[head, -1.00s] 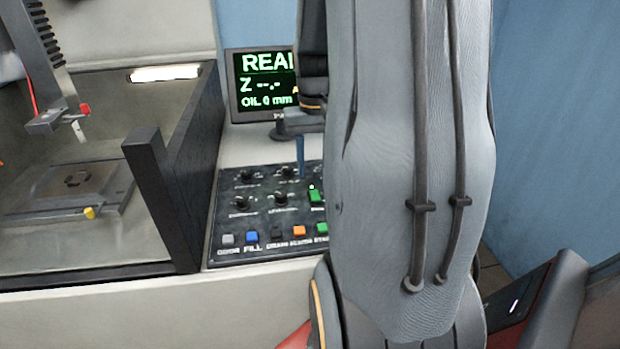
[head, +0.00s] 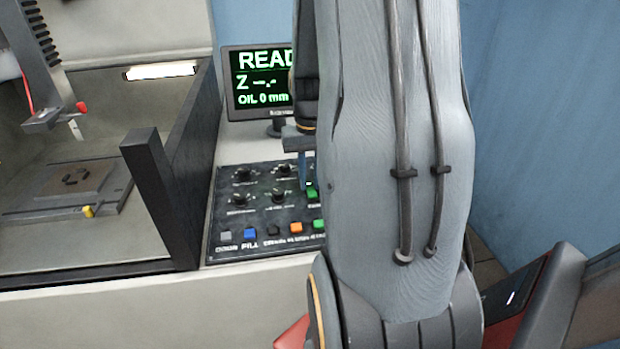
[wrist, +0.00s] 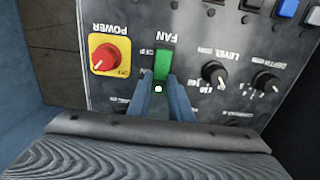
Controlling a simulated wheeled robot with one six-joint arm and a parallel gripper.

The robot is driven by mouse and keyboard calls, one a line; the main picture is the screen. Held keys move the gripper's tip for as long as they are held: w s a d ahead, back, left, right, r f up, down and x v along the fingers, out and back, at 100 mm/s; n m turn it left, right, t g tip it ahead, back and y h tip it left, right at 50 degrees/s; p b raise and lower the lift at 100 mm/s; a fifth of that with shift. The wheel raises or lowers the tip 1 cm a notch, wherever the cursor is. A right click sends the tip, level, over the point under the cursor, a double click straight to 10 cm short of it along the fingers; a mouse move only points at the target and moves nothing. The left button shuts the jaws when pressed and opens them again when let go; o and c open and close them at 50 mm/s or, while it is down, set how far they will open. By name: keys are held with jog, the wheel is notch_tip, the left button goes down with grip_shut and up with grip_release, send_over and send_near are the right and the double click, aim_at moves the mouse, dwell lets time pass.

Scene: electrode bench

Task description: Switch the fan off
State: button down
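The fan switch is a green rocker labelled FAN in the wrist view (wrist: 162,64), where the panel appears upside down. It also shows in the head view (head: 312,194), partly covered by my arm. A small white dot shows at the switch's near end in the wrist view. My gripper's two blue fingers (wrist: 167,92) point at the panel beside that near end, with a narrow gap between them. Nothing is held. In the head view my gripper (head: 303,184) is just above the switch. I cannot tell whether the fingertips touch it.
A red power knob on a yellow plate (wrist: 109,55) is beside the switch. Black knobs (wrist: 214,73) sit on its other side. A row of coloured buttons (head: 250,233) lines the panel's front edge. A monitor (head: 258,84) stands behind, and a dark tank wall (head: 160,190) is left.

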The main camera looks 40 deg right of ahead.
aim_at(313, 193)
jog(key=shift+s+a+r+t+h, duration=0.2)
jog(key=shift+t+h, duration=0.25)
jog(key=shift+t, duration=0.25)
jog(key=shift+s+a+r+t+h, duration=0.1)
jog(key=shift+s+t+h, duration=0.1)
jog(key=shift+t+h, duration=0.4)
jog(key=c, duration=1.6)
grip_release()
jog(key=shift+b+v, duration=0.7)
jog(key=shift+v, duration=3.2)
jog(key=shift+s+d, duration=0.1)
jog(key=shift+d, duration=0.05)
